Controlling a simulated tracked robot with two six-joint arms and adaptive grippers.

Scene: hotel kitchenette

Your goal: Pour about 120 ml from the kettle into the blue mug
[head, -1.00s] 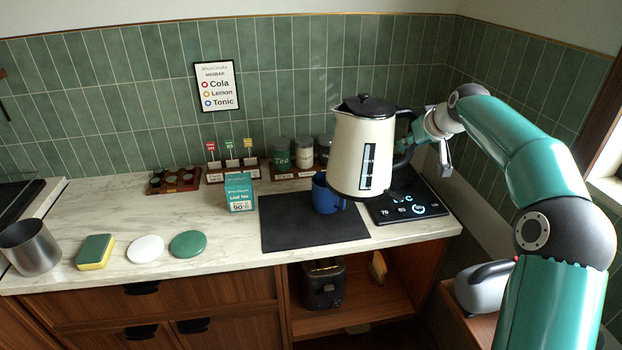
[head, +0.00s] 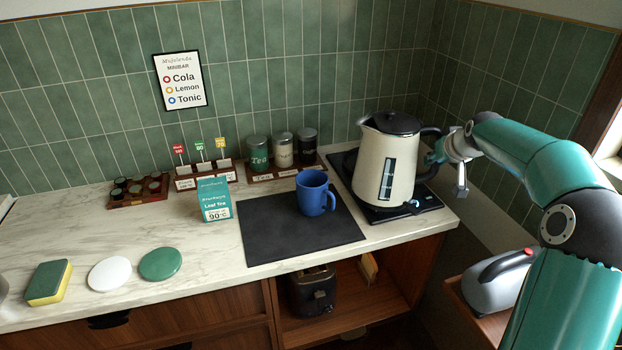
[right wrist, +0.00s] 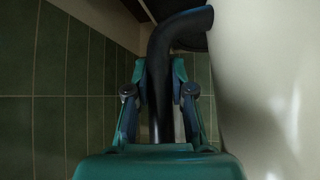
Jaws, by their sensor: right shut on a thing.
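The cream kettle (head: 378,172) with a black lid and a level window is upright over the black heating base (head: 432,203) at the right of the counter. I cannot tell whether it rests fully on the base. My right gripper (head: 436,152) is shut on the kettle's black handle, which stands between the fingers in the right wrist view (right wrist: 160,95). The blue mug (head: 311,193) stands upright on the dark mat (head: 290,240), left of the kettle and apart from it. The mug's inside is mostly hidden. My left gripper is not in view.
A teal tea box (head: 214,200) stands left of the mat. Canisters (head: 283,152) stand behind the mug. A sponge (head: 49,282), a white disc (head: 110,273) and a green disc (head: 160,264) lie at the front left.

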